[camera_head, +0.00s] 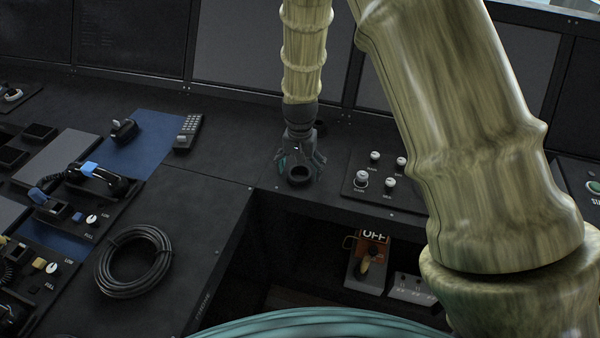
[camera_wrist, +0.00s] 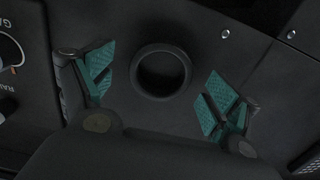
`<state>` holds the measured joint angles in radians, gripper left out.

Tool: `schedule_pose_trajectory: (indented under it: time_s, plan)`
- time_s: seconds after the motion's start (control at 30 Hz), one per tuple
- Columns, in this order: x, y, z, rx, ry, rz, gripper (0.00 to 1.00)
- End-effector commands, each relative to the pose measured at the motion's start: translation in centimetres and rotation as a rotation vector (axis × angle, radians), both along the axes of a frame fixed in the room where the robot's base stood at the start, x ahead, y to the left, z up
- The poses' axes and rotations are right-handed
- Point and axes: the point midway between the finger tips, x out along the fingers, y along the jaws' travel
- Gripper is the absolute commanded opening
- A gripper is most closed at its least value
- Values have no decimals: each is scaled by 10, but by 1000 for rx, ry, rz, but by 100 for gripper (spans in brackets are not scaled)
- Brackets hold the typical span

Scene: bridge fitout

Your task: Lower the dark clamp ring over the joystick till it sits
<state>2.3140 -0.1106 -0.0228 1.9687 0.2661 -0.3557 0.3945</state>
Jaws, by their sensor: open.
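The dark clamp ring (camera_head: 299,181) lies flat on the black console near its front edge. In the wrist view the ring (camera_wrist: 136,72) shows as a round black loop with a dark hole. My gripper (camera_head: 300,166) points down over the ring and is open. In the wrist view its teal finger pads (camera_wrist: 160,88) are on either side of the ring, with a gap on each side.
A panel with several white knobs (camera_head: 362,178) is right of my gripper. A dark round object (camera_head: 320,131) is just behind it. A coiled black cable (camera_head: 134,258), a keypad handset (camera_head: 188,132) and a corded handset (camera_head: 105,178) lie left. An open recess with an "OFF" sign (camera_head: 374,237) is below.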

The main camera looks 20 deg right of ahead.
Motion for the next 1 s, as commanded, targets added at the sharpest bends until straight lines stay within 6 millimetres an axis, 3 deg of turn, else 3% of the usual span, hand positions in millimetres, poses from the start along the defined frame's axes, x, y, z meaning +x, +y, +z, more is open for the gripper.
schedule_pose_trajectory:
  time_s: [0.33,0.6,1.0]
  plan:
    - [0,0,-4,0,0,0,87]
    - [0,0,-4,0,0,0,38]
    - [0,0,-1,0,-1,0,38]
